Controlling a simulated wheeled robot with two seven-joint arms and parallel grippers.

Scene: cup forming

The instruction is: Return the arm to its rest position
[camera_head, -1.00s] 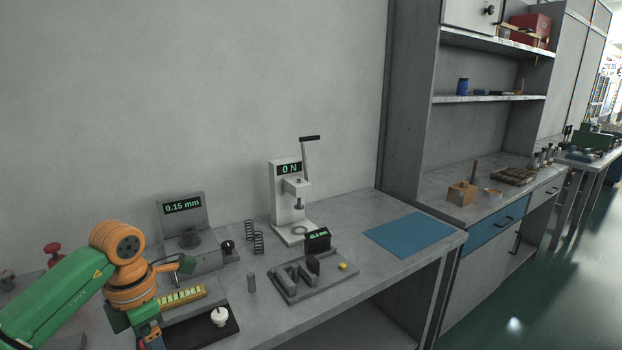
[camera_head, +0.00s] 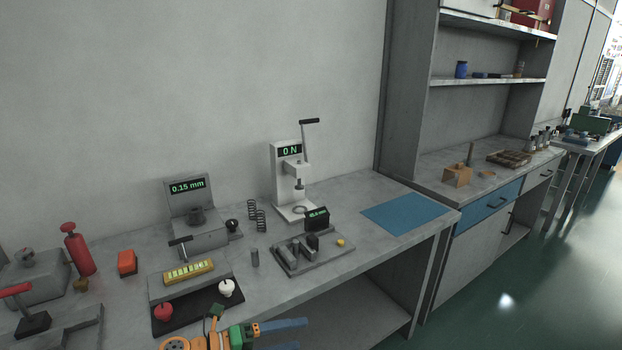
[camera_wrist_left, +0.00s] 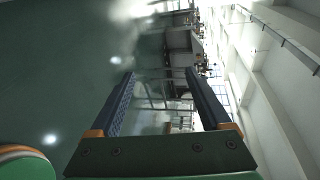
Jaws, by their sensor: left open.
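My left gripper (camera_head: 303,335) is at the bottom edge of the head view, in front of the bench. Its two blue fingers point right and stand apart with nothing between them. The left wrist view also shows the open, empty jaws (camera_wrist_left: 160,78), with floor and distant furniture beyond. Part of my green and orange left arm shows beside the gripper; the rest is cut off. My right gripper is in neither view.
The bench holds a black tray (camera_head: 190,314) with a red and a white knob, a gauge reading 0.15 mm (camera_head: 188,195), a force press (camera_head: 287,180), a grey fixture (camera_head: 290,258), a red bottle (camera_head: 78,252) and a blue mat (camera_head: 405,213). Open floor lies at right.

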